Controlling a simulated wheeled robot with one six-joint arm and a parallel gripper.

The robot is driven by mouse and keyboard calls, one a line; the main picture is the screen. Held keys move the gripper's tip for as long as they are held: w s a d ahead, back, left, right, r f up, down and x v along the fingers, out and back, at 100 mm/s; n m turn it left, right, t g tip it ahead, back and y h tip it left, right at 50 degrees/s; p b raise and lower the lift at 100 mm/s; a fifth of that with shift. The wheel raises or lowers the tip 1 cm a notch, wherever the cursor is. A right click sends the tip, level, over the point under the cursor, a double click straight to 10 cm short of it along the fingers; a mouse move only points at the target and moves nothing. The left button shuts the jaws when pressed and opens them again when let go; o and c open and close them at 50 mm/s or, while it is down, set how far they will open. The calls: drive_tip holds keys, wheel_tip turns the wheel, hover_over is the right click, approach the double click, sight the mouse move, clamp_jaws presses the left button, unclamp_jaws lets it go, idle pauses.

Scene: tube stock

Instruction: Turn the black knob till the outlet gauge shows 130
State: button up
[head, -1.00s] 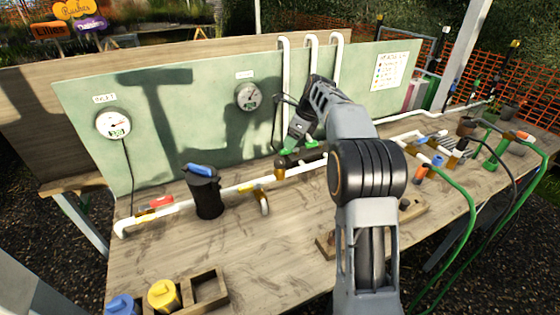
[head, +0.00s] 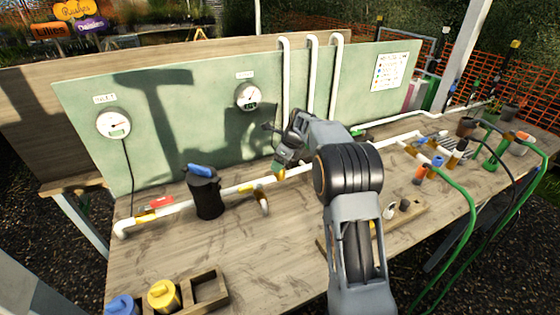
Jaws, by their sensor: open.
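The outlet gauge (head: 248,97) is a round white dial on the green back panel. Its needle points to the upper right; the reading is too small to make out. My gripper (head: 278,168) is open, low over the white pipe (head: 232,190) beside a yellow fitting (head: 280,174). I cannot make out the black knob; my gripper and arm cover part of the pipe there. I cannot tell whether the jaws touch anything.
The inlet gauge (head: 113,123) is at the panel's left. A black canister with a blue top (head: 204,190) stands on the pipe line left of my gripper. Vertical white pipes (head: 312,80) rise behind my arm.

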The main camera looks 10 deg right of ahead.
drive_tip(key=shift+c, duration=0.5)
drive_tip(key=c, duration=0.8)
